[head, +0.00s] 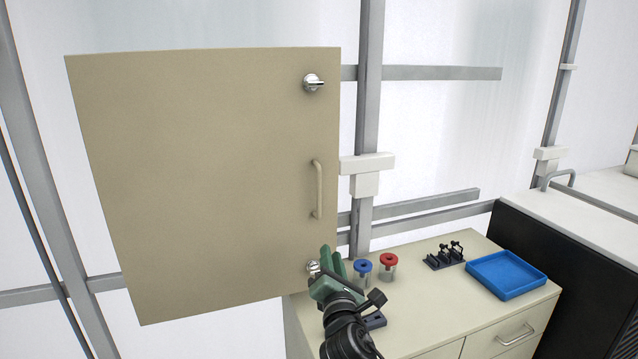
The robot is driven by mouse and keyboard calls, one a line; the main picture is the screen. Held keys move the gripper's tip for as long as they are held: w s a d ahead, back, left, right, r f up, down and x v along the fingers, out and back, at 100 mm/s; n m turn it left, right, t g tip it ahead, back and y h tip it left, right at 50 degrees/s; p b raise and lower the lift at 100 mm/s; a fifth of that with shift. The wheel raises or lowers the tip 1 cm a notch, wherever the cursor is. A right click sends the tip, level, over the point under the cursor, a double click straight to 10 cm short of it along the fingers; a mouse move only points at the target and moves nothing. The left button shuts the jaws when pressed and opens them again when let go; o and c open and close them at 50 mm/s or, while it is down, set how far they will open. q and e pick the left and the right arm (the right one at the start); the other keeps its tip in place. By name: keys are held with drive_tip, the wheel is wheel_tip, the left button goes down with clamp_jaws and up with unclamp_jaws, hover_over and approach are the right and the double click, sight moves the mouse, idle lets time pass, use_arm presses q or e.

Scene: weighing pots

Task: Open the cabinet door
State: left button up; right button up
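The cabinet door (200,180) is a large flat beige panel in the left half of the head view. A slim vertical handle (317,189) is near its right edge. A round metal knob (313,83) sits above the handle, and a similar knob (313,267) shows at the lower right corner. My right gripper (332,256), with green fingers, points up by that lower corner, below the handle and apart from it. Its fingers hold nothing that I can see; their gap is unclear from this angle. My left gripper is out of view.
A beige counter with drawers (440,325) stands at the lower right. On it are a blue-topped jar (362,270), a red-topped jar (388,266), a small black rack (444,259) and a blue tray (505,274). Grey wall rails (369,110) run beside the door.

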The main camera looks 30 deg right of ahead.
sight(319, 187)
drive_tip(key=w+d+r+n+t, duration=0.1)
drive_tip(key=w+r+n, duration=0.2)
drive_tip(key=r, duration=0.1)
drive_tip(key=w+d+r+n+t+p, duration=0.1)
drive_tip(key=w+r+n, duration=0.2)
drive_tip(key=w+r, duration=0.1)
drive_tip(key=w+d+r+n+t, duration=0.1)
drive_tip(key=w+r+n+t, duration=0.1)
drive_tip(key=r, duration=0.3)
drive_tip(key=shift+w+d+n, duration=0.4)
drive_tip(key=shift+w, duration=0.45)
drive_tip(key=shift+c, duration=0.3)
clamp_jaws()
